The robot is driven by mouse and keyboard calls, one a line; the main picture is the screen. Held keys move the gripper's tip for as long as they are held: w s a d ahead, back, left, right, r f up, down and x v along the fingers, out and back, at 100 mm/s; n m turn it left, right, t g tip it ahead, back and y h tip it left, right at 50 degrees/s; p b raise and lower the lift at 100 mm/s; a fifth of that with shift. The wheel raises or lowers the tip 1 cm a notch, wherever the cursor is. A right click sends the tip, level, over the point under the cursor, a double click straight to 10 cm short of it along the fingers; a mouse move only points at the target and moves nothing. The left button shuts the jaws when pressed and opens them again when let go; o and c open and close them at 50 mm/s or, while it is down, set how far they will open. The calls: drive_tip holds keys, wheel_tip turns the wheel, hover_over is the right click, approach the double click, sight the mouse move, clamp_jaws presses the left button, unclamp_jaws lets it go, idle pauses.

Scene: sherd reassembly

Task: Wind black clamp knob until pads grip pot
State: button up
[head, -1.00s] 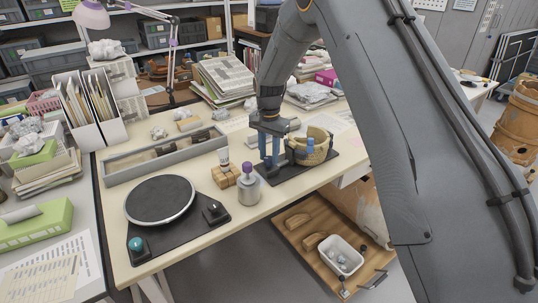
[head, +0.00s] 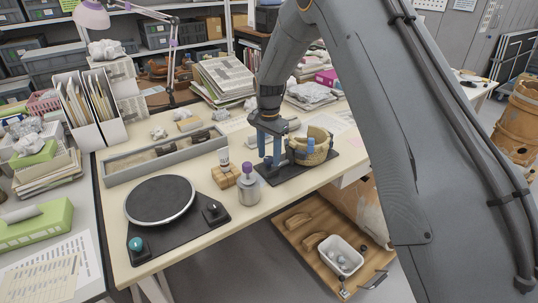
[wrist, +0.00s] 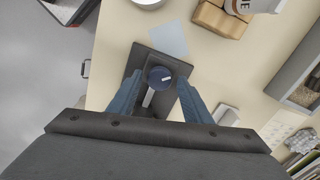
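The tan pot (head: 322,150) stands in the clamp on a dark base plate (head: 272,178) at the table's right side. A blue pad (head: 311,145) shows in front of its wall; whether it touches cannot be told. My gripper (head: 269,160) points down just left of the pot, at the knob end of the clamp. In the wrist view the round black knob (wrist: 160,77) with a pale mark lies between the two blue fingers of my gripper (wrist: 160,82). The fingers are open, with gaps on both sides of the knob. The pot is hidden in the wrist view.
A black turntable (head: 160,201) is at front left, and a long grey tray (head: 165,152) lies behind. The table's front edge is close to the clamp.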

sight(269, 158)
idle(0.3)
wheel_tip(269, 158, up, 8)
drive_tip(key=shift+f+b, duration=0.15)
drive_tip(key=shift+b, duration=0.65)
drive_tip(key=s+d+n, duration=0.3)
drive_tip(key=s+d, duration=0.1)
drive_tip(key=s, duration=0.7)
drive_tip(key=s+d+n, duration=0.3)
drive_tip(key=s+d, duration=0.2)
drive_tip(key=s, duration=0.7)
drive_tip(key=s+d+n, duration=0.3)
drive_tip(key=s+d, duration=0.1)
drive_tip(key=s, duration=0.7)
drive_tip(key=shift+s+d+f, duration=0.15)
drive_tip(key=shift+d, duration=0.25)
